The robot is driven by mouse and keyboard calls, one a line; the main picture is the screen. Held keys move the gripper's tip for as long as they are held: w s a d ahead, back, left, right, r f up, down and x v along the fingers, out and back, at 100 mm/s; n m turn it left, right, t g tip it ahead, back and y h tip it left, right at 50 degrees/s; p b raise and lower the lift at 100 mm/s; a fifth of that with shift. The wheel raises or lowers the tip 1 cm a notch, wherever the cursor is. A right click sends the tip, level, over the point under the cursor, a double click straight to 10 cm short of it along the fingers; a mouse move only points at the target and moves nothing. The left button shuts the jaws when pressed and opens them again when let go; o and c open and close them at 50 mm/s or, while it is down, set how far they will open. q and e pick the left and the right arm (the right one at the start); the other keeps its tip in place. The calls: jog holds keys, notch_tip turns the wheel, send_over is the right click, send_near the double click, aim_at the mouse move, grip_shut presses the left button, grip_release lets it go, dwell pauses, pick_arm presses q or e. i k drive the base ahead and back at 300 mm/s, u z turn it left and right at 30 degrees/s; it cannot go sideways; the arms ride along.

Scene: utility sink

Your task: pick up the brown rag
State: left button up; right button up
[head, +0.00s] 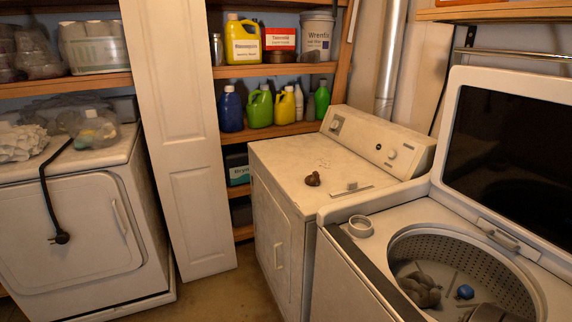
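A small, crumpled dark brown item, which looks like the brown rag (313,179), lies on the flat top of the white dryer (290,153) in the middle of the view. It sits apart from the dryer's edges, with a small pale object (352,185) to its right. A larger grey-brown crumpled cloth (421,290) lies inside the open washer drum (480,250) at the lower right. Neither of my grippers shows in the head view.
The washer's lid (515,140) stands open at the right. A blue item (465,291) lies in its drum. A white folding door (185,140) stands left of shelves with several bottles (259,107). Another white machine (70,235) stands at the left, a black cord (45,190) hanging over its front.

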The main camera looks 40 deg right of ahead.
aim_at(313, 180)
jog(key=i, duration=0.9)
jog(key=z, duration=2.95)
